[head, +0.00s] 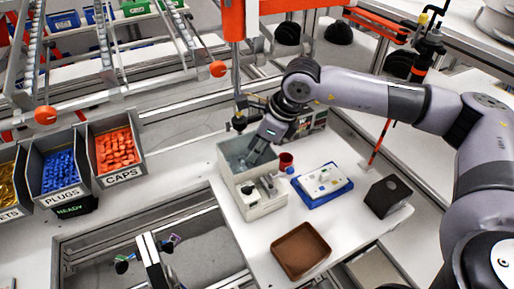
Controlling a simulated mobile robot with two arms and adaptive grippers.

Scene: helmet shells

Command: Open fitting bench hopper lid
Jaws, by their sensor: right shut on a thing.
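The fitting bench hopper (226,165) is a pale box at the left side of the white bench, with a blue-grey top area. My right gripper (252,161) comes down from the upper right onto this top. Its fingers are shut at the hopper lid (233,149), a grey-blue surface inside the pale rim. The fingers and wrist cover part of the lid, so its exact angle cannot be told. My left gripper is not seen.
On the bench are a white fixture (264,196), a red cup (286,160), a blue tray (328,194) with a white plate, a brown tray (301,250) and a black box (386,196). Bins of plugs (62,172) and caps (116,150) stand left. An orange-topped post rises behind the hopper.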

